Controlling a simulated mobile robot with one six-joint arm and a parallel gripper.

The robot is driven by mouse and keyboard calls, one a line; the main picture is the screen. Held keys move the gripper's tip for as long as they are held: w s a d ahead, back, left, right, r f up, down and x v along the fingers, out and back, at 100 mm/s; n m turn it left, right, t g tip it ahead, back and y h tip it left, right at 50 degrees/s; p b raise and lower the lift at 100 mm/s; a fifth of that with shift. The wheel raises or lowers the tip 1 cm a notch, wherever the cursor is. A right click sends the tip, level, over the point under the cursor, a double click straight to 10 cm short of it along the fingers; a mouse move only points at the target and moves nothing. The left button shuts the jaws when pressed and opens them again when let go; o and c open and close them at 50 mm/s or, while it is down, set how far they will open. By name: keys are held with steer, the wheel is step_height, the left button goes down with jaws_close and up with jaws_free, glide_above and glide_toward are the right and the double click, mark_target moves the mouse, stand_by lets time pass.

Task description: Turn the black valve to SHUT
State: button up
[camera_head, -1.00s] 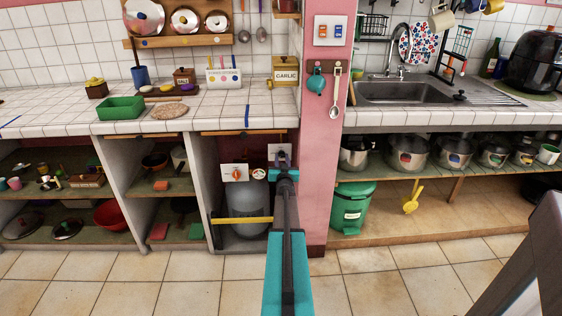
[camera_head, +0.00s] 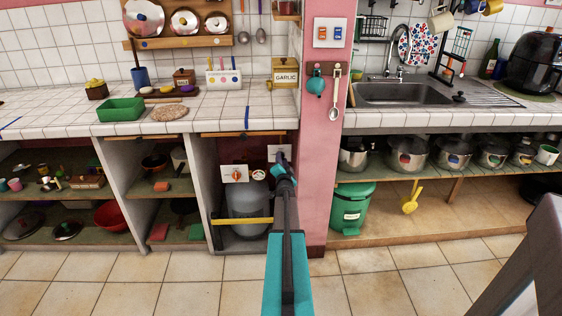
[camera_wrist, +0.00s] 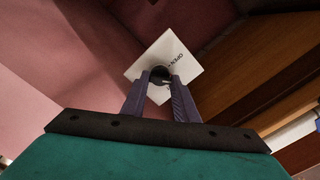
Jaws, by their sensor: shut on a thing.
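The black valve (camera_wrist: 159,73) is a small dark knob on a white plate (camera_wrist: 184,66), mounted in the compartment under the counter. My gripper (camera_wrist: 160,82) has its two purple fingers closed on the valve, one on each side. The plate's lettering, which seems to read OPEN, shows to the right of the knob and looks tilted. The SHUT mark is not readable. In the head view, my gripper (camera_head: 281,157) reaches the plate (camera_head: 273,151) and hides the valve; the plate is partly covered.
A second white plate with an orange-red knob (camera_head: 236,174) is to the left, above a grey gas cylinder (camera_head: 248,199). A yellow bar (camera_head: 243,220) crosses the cylinder. The pink pillar (camera_head: 318,180) stands close on the right, with a green bin (camera_head: 352,207) beyond it.

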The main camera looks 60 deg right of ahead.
steer(key=m, duration=0.2)
steer(key=m+p, duration=0.1)
steer(key=m, duration=0.1)
steer(key=shift+s+d+r+m, duration=0.1)
steer(key=shift+d+r+m, duration=0.1)
steer(key=shift+m, duration=0.1)
steer(key=shift+f+m, duration=0.1)
steer(key=shift+m, duration=1.5)
steer(key=o, duration=1.1)
steer(key=shift+c, duration=0.2)
steer(key=shift+f, duration=0.1)
steer(key=shift+a, duration=0.1)
